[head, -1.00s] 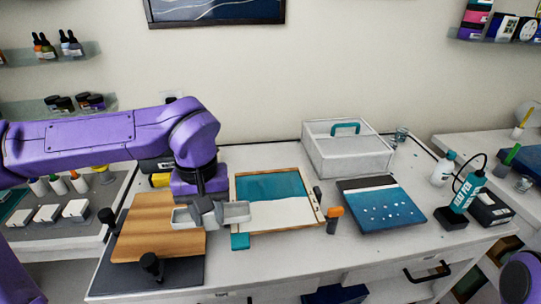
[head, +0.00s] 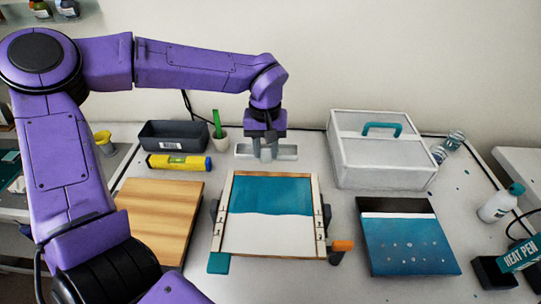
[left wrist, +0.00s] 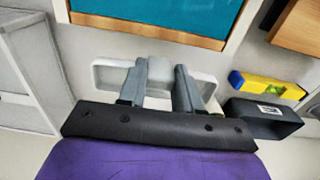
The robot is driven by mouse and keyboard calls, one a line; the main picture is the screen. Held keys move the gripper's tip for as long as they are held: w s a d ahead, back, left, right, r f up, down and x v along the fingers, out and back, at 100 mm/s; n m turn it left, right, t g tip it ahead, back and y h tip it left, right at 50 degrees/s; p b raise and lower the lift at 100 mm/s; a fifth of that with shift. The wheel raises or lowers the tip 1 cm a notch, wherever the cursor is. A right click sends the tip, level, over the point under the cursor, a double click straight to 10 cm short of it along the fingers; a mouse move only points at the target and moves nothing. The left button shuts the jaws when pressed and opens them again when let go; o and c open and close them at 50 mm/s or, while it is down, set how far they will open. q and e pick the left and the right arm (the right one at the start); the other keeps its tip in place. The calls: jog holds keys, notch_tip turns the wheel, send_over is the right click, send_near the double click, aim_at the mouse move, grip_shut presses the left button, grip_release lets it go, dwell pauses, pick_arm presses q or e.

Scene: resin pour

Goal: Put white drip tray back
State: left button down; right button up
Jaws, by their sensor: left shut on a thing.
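The white drip tray (head: 286,153) is a small, shallow, pale tray at the back of the table, between the framed teal-and-white panel (head: 270,196) and the wall. My left gripper (head: 267,157) points down and is shut on the tray near its middle. In the left wrist view the tray (left wrist: 108,76) shows on both sides of the fingers (left wrist: 160,82). I cannot tell whether the tray touches the table. My right gripper is not in view.
A dark bin (head: 173,135), a yellow level (head: 178,162) and a cup with a green tool (head: 219,140) stand left of the tray. A white box with a teal handle (head: 385,155) stands right. A wooden board (head: 158,222) and a blue panel (head: 408,238) flank the frame.

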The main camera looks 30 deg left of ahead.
pick_arm(q)
jog(key=w+f, duration=0.1)
jog(key=w, duration=0.1)
jog(key=w+f, duration=0.2)
jog(key=w+a+f, duration=0.1)
jog(key=w+f, duration=0.1)
jog(key=shift+f, duration=0.25)
jog(key=f, duration=0.1)
jog(key=s+f+p, duration=0.1)
jog(key=shift+s+f+p, duration=0.1)
jog(key=shift+f+p, duration=0.2)
jog(key=shift+w+f, duration=0.35)
jog(key=c, duration=1)
grip_release()
jog(key=shift+o, duration=1.1)
jog(key=shift+s+a, duration=0.1)
jog(key=shift+s, duration=0.05)
jog(key=shift+s+r, duration=0.1)
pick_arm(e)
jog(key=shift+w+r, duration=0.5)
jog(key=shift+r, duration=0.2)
